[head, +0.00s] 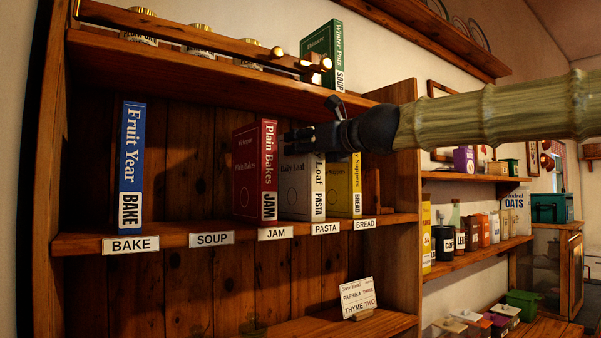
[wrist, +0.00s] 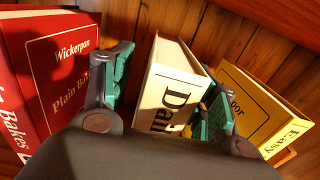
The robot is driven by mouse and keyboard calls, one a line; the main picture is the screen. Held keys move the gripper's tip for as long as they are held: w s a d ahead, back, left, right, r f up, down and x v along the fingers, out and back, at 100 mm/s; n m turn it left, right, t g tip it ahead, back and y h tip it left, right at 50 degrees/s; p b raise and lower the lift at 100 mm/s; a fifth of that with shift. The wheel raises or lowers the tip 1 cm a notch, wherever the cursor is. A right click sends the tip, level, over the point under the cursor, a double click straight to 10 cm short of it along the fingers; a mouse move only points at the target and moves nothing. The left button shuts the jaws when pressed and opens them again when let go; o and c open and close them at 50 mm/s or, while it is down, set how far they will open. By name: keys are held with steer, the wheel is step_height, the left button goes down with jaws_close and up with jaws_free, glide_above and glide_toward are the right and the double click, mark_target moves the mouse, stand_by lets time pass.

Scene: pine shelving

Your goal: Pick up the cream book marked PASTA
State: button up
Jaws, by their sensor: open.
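The cream book marked PASTA (head: 318,188) stands upright on the middle shelf, its spine facing out above the PASTA label. In the wrist view the cream book (wrist: 172,88) rises between the two teal-padded fingers of my gripper (wrist: 165,95), one finger on each side. The gripper is open, and I see no firm contact with the covers. In the head view my gripper (head: 310,138) reaches in from the right at the book's upper part and hides some of its top. The lower spine is hidden by the gripper body in the wrist view.
The red JAM book (head: 269,175) stands close on the left and the yellow BREAD book (head: 343,185) close on the right. The blue BAKE book (head: 131,165) is farther left, with bare shelf above the SOUP label (head: 211,238). The upper shelf board (head: 200,72) is overhead.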

steer(key=w, duration=0.1)
steer(key=w+a, duration=0.1)
steer(key=w, duration=0.1)
steer(key=shift+a+f, duration=0.2)
steer(key=shift+f, duration=0.2)
steer(key=shift+s+r, duration=0.15)
steer(key=shift+s, duration=0.15)
steer(key=c, duration=0.6)
steer(key=shift+w+a+f, duration=0.1)
steer(key=shift+w+f, duration=0.1)
steer(key=shift+w, duration=0.1)
jaws_close()
steer(key=shift+s+r, duration=0.1)
